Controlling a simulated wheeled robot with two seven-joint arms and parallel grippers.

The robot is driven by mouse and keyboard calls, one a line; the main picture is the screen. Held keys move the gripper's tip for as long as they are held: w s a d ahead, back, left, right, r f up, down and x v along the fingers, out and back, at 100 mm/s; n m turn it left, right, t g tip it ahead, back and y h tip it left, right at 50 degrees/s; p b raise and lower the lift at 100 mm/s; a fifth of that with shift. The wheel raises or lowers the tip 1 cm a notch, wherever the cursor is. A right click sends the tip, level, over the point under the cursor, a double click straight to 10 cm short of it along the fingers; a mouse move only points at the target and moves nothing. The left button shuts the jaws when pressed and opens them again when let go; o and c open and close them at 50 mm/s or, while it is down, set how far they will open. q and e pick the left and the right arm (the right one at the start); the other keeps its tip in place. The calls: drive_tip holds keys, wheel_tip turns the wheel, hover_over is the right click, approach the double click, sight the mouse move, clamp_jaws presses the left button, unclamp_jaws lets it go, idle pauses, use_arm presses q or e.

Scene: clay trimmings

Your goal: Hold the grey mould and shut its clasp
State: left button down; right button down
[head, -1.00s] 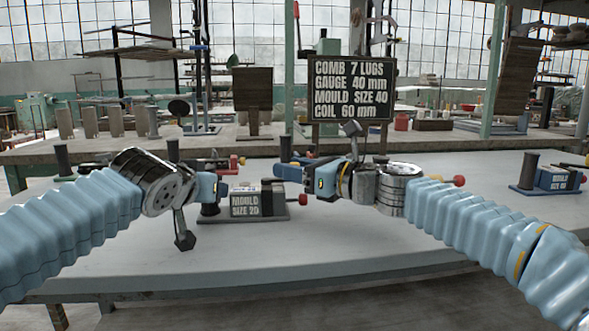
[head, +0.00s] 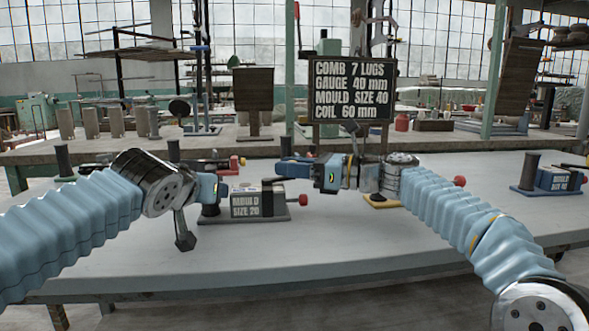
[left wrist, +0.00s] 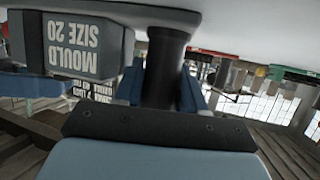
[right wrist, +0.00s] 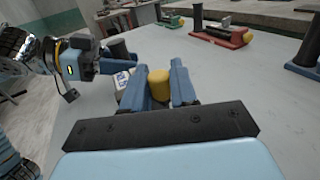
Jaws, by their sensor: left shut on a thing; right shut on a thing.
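The grey mould (head: 262,201), labelled size 20, sits on its dark base plate at the middle of the table. It also shows in the left wrist view (left wrist: 88,42). My left gripper (head: 222,188) is shut around the dark upright post (left wrist: 166,62) at the mould's left end. A red knob (head: 303,200) stands at the mould's right end. My right gripper (head: 290,171) is above and behind that knob in the head view. In the right wrist view its fingers are shut on a yellow cylindrical knob (right wrist: 158,84). What this knob is fixed to is hidden.
A red mould (right wrist: 220,36) and a green one (right wrist: 173,20) stand farther back. A blue mould (head: 557,180) stands at the right. A yellow base (head: 381,204) shows under my right arm. The sign (head: 351,90) stands behind. The front of the table is clear.

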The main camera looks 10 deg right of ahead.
drive_tip(key=shift+w+a+n+g+y, duration=0.1)
drive_tip(key=shift+w+n+g+y, duration=0.1)
drive_tip(key=shift+n+g, duration=0.25)
drive_tip(key=shift+w+a+n+g+y, duration=0.1)
drive_tip(key=shift+n+g+y, duration=0.1)
drive_tip(key=shift+n+g, duration=0.25)
drive_tip(key=c, duration=1)
unclamp_jaws()
drive_tip(key=shift+c, duration=0.2)
drive_tip(key=shift+d, duration=0.1)
drive_tip(key=v, duration=1.2)
